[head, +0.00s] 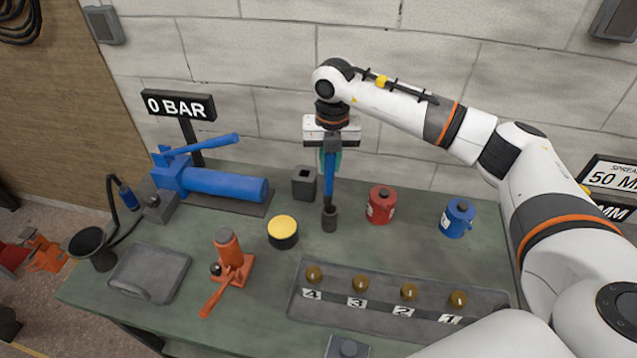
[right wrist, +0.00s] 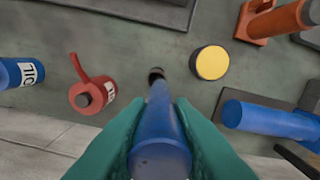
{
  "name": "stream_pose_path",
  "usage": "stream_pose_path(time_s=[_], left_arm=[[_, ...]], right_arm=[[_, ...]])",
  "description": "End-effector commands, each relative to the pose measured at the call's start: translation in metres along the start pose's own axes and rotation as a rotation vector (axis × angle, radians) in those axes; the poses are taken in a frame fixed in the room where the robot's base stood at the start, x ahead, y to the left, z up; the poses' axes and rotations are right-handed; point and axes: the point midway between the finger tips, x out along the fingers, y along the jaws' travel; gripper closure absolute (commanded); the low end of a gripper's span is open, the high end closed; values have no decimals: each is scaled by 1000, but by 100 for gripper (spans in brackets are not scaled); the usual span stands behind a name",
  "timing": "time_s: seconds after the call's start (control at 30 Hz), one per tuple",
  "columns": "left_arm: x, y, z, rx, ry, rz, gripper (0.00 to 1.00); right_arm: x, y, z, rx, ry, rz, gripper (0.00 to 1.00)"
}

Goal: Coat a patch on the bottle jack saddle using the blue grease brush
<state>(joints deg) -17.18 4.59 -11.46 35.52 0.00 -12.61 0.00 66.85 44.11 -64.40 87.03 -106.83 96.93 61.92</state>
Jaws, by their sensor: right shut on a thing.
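The blue grease brush (head: 329,178) hangs upright, dark end down, in my right gripper (head: 330,157). In the right wrist view the teal fingers of my right gripper (right wrist: 158,125) are shut on the blue handle (right wrist: 160,135). The brush's dark lower end (head: 329,218) is close above the bench; I cannot tell whether it touches. The orange bottle jack (head: 231,262) stands to the left, its saddle (head: 227,237) on top and its lever pointing toward the front. It is partly seen in the right wrist view (right wrist: 272,20). My left gripper is not in view.
A black tin with a yellow top (head: 283,230) stands between brush and jack. A grey square holder (head: 305,183) is behind. Red (head: 380,205) and blue (head: 457,218) cans stand right. A numbered tray (head: 390,318) lies in front, a blue cylinder (head: 225,186) at left.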

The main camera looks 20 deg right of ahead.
Motion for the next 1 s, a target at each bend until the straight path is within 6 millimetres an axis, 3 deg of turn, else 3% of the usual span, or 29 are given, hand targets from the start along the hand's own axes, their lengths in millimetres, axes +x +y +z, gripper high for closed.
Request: stream_pose_path(time_s=[0.3,0.5,0.77,1.0], left_arm=[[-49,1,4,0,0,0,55],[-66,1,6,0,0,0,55],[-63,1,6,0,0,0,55],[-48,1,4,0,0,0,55]], right_arm=[[-8,-53,30,-31,36,-196,100],[-12,-70,40,-6,64,-299,100],[-5,-73,42,6,75,-328,100],[16,-73,42,7,74,-328,100]])
